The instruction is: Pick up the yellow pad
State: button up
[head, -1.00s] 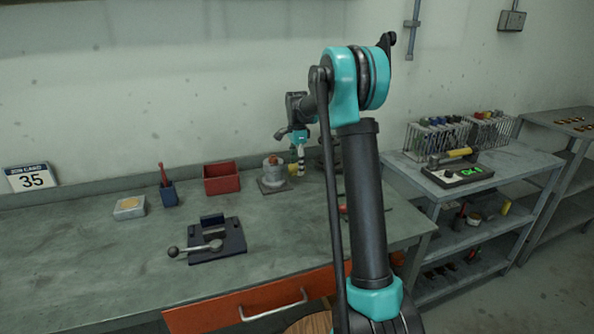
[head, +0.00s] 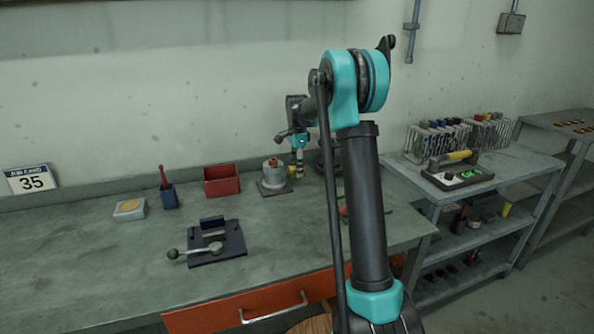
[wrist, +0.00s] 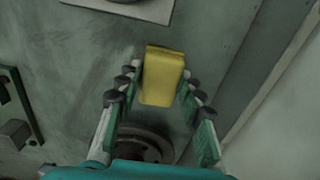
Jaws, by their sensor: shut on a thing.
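The yellow pad (wrist: 163,76) is a block between the two fingers of my gripper (wrist: 160,84) in the wrist view. The fingers are shut on its sides. In the head view my gripper (head: 299,164) points down at the back of the bench, right of a grey fixture (head: 273,178). A small part of the pad shows yellow beside the fingers (head: 292,171). I cannot tell whether the pad touches the bench.
A dark round object (wrist: 146,142) lies below my gripper in the wrist view. The front left is clear.

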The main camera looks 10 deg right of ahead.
notch_tip(320, 180, up, 20)
dwell(0.5)
jog(key=shift+f, duration=0.1)
